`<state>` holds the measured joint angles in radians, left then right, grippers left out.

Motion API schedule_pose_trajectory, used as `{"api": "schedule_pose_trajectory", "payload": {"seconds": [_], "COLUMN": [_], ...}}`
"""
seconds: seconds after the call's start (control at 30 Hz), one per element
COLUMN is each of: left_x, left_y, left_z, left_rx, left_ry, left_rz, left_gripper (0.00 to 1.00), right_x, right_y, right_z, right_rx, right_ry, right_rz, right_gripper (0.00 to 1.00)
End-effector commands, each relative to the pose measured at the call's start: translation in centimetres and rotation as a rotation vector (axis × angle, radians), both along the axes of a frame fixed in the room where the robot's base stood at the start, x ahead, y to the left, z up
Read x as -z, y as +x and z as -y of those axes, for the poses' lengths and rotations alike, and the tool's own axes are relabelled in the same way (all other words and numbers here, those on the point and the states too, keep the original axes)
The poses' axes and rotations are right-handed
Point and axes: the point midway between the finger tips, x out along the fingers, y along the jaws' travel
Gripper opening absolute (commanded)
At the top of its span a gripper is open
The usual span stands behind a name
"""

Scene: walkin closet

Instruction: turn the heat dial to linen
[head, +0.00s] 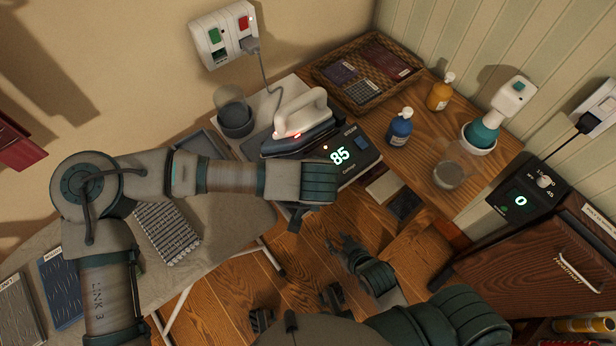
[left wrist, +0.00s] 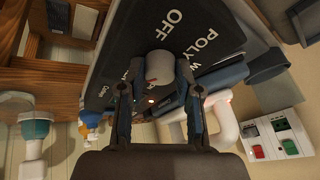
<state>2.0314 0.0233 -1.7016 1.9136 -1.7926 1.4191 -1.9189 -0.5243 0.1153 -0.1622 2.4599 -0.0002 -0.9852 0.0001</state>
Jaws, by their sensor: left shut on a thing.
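The heat dial (left wrist: 160,68) shows in the left wrist view as a pale round knob on a dark panel (left wrist: 125,45). My left gripper (left wrist: 160,88) is shut on it, one finger on each side. OFF and POLY are printed beside the knob; I cannot read its pointer, and no linen mark is legible. In the head view, the dark ironing station (head: 362,170) shows a lit 85. My left gripper (head: 296,215) hangs at its front edge, and the dial is hidden there. My right gripper (head: 345,245) is over the floor, away from the station; its jaw opening is unclear.
A white iron (head: 302,118) rests on the station, with its cord running to a wall socket (head: 224,38). A blue bottle (head: 399,130), yellow bottle (head: 440,95), glass (head: 449,174) and wicker tray (head: 330,82) stand nearby. A dark cabinet (head: 535,245) is at right.

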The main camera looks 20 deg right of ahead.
Motion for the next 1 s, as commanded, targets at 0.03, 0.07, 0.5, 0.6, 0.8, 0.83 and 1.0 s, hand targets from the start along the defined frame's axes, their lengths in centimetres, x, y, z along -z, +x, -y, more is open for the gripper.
{"api": "schedule_pose_trajectory", "payload": {"seconds": [0.03, 0.07, 0.5, 0.6, 0.8, 0.83, 1.0], "left_x": [-0.13, -0.14, -0.15, -0.13, -0.08, -0.08, -0.31], "left_y": [0.16, 0.17, 0.17, 0.17, 0.06, 0.06, -0.09], "left_z": [0.05, 0.04, 0.04, 0.03, 0.01, 0.00, -0.04], "left_rx": [0.006, 0.010, 0.023, 0.023, 0.024, 0.023, 0.023], "left_ry": [-0.002, -0.001, 0.003, 0.004, 0.005, 0.005, 0.005], "left_rz": [0.003, 0.003, 0.001, 0.001, -0.001, 0.000, 0.000], "left_gripper": [0.00, 0.00, 0.00, 0.46, 0.58, 0.58, 0.58], "right_x": [0.01, 0.00, -0.07, -0.08, -0.09, -0.09, -0.31], "right_y": [0.02, 0.04, 0.11, 0.10, 0.11, 0.11, 0.00], "right_z": [0.00, -0.01, -0.06, -0.08, -0.10, -0.10, -0.23], "right_rx": [0.000, 0.000, -0.001, -0.001, -0.001, -0.001, -0.003], "right_ry": [0.000, 0.000, 0.002, 0.002, 0.003, 0.003, 0.005], "right_rz": [0.001, 0.002, 0.007, 0.007, 0.008, 0.008, 0.012], "right_gripper": [0.40, 0.40, 0.40, 0.40, 0.40, 0.40, 0.40]}}
